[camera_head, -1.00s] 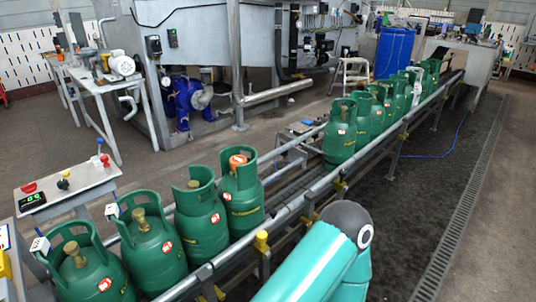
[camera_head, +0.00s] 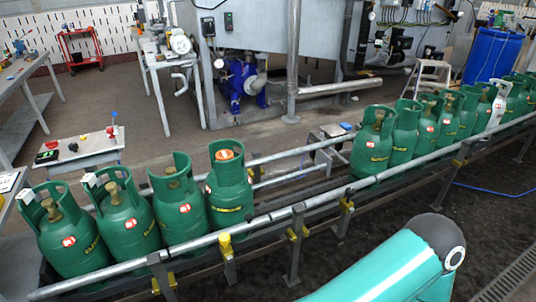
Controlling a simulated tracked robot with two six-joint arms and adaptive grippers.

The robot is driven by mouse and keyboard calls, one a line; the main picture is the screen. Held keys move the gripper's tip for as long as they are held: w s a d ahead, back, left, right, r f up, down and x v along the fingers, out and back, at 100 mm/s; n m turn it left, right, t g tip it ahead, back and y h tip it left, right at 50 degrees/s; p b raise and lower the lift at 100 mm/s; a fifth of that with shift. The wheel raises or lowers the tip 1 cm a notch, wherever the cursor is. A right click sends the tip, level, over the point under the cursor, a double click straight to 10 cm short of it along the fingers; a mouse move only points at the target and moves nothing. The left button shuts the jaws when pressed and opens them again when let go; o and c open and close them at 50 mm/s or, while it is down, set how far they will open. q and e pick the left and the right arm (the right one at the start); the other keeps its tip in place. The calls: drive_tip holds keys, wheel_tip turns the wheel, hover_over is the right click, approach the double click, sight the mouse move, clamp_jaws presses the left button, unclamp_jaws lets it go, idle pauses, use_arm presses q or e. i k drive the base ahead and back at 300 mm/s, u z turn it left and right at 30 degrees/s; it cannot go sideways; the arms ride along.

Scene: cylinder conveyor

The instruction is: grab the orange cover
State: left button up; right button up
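The orange cover (camera_head: 225,155) sits on top of a green gas cylinder (camera_head: 231,196), inside its collar. This cylinder is the rightmost of the near group on the conveyor. A teal arm link of mine fills the bottom right, in front of the conveyor rail. Neither of my grippers shows, and the arm does not reach the cover in this view.
The conveyor rail (camera_head: 275,216) with yellow clamps runs from lower left to upper right. More green cylinders (camera_head: 372,144) stand farther along it, after a gap. A blue barrel (camera_head: 492,55) stands at back right.

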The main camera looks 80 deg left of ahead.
sight(223, 155)
drive_tip(key=z, duration=0.25)
drive_tip(key=i, duration=0.75)
drive_tip(key=u, duration=1.9)
drive_tip(key=i, duration=0.3)
drive_tip(key=u, duration=2.55)
drive_tip(key=k, duration=0.35)
drive_tip(key=u, duration=0.45)
drive_tip(key=i, duration=1.4)
drive_tip(key=z, duration=0.4)
